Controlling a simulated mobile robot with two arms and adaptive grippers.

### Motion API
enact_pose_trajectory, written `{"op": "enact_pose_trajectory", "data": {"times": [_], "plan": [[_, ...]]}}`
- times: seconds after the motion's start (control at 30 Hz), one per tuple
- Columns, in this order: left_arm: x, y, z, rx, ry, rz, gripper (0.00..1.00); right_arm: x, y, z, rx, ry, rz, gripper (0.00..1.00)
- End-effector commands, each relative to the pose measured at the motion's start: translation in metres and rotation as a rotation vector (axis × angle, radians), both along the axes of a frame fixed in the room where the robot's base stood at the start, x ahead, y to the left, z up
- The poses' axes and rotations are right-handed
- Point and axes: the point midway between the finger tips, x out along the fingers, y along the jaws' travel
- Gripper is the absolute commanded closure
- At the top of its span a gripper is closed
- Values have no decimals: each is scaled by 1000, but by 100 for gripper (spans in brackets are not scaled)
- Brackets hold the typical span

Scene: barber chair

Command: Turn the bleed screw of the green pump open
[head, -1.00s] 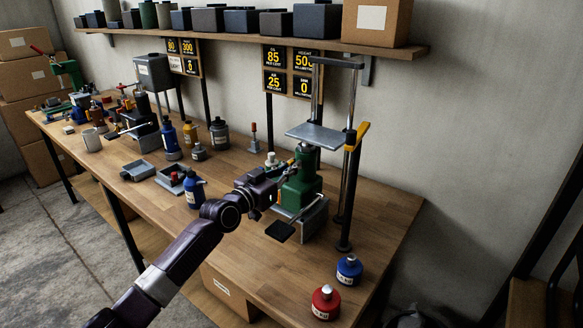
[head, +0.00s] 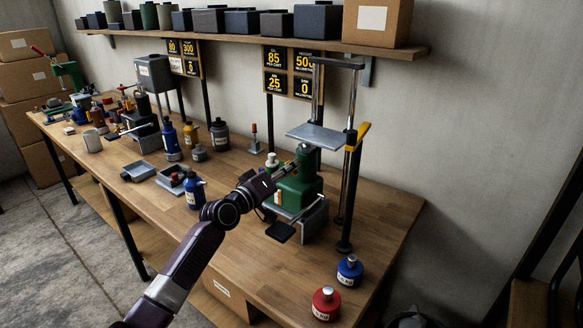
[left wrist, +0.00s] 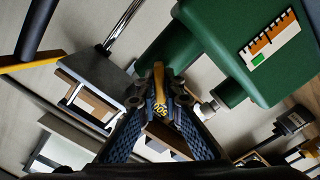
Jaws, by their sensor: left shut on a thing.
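The green pump (head: 299,184) stands on a grey base near the right end of the bench. My left gripper (head: 297,161) reaches in from the left to the upper part of the pump. In the left wrist view, the fingers of my left gripper (left wrist: 167,76) come together at the end of the pump's green cylinder (left wrist: 181,48). They are shut on the small bleed screw, which their tips mostly hide. A pale metal fitting (left wrist: 205,109) on a green boss sits beside the right finger. My right gripper is out of view.
A metal press frame with a grey plate (head: 318,136) stands close behind the pump. A black pedal-like plate (head: 281,231) juts out in front. A red bottle (head: 326,303) and a blue bottle (head: 349,270) stand at the front right. Several bottles and trays fill the left.

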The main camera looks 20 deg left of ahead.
Motion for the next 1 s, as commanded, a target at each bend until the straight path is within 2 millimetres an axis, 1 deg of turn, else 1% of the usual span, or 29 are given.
{"op": "enact_pose_trajectory", "data": {"times": [0.3,0.6,0.8,1.0], "plan": [[0,1,-1,-285,104,1,100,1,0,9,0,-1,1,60],[0,1,-2,-521,190,1,100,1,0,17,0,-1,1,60],[0,2,-3,-632,230,2,100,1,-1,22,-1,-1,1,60],[0,2,-4,-698,255,2,100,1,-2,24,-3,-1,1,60]]}}
